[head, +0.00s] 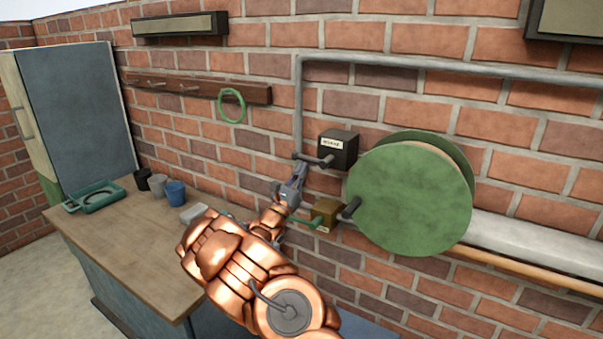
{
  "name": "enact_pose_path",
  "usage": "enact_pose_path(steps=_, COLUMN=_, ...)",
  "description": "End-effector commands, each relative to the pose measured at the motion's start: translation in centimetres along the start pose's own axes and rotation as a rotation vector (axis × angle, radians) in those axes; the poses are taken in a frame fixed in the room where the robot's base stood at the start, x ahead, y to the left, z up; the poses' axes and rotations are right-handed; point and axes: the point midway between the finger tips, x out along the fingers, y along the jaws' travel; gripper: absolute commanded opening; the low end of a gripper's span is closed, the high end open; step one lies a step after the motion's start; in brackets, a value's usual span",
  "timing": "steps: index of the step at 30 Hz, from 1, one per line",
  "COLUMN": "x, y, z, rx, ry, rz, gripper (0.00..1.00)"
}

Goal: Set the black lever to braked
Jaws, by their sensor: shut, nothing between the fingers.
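A black box (338,147) with a small white label is on the brick wall, left of the green drum. The label is too small to read surely. A black lever (316,160) sticks out to the left from the box's lower front, nearly level. My gripper (300,170) is shut and empty, just below the lever, with its tips pointing up. I cannot tell whether the tips touch the lever. The copper-coloured arm hides part of the wall and bench below.
A large green drum (410,195) stands close on the right. Below the black box is a brass-coloured box (326,212) with a green lever (303,222). A grey pipe (298,105) runs down the wall. A wooden bench (125,230) with several cups is at left.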

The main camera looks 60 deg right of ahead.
Motion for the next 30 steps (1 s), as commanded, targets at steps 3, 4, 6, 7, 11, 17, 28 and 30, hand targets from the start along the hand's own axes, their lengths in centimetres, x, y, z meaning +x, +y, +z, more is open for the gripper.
enact_pose_path(steps=3, x=-0.01, y=0.01, z=-0.01, rx=0.002, ry=0.000, rz=-0.001, gripper=0.00)
enact_pose_path(steps=4, x=-0.01, y=0.02, z=-0.01, rx=0.003, ry=0.000, rz=-0.002, gripper=0.00)
enact_pose_path(steps=6, x=0.00, y=0.04, z=0.01, rx=0.011, ry=0.000, rz=-0.007, gripper=0.00)
enact_pose_path(steps=7, x=0.00, y=0.06, z=0.02, rx=0.015, ry=0.000, rz=-0.010, gripper=0.00)
enact_pose_path(steps=11, x=0.10, y=0.12, z=0.17, rx=0.041, ry=-0.001, rz=-0.028, gripper=0.00)
enact_pose_path(steps=17, x=0.24, y=0.21, z=0.34, rx=0.063, ry=-0.001, rz=-0.042, gripper=0.00)
enact_pose_path(steps=28, x=0.56, y=0.53, z=0.82, rx=0.147, ry=-0.002, rz=-0.096, gripper=0.00)
enact_pose_path(steps=30, x=0.67, y=0.55, z=0.95, rx=0.179, ry=-0.001, rz=-0.119, gripper=0.00)
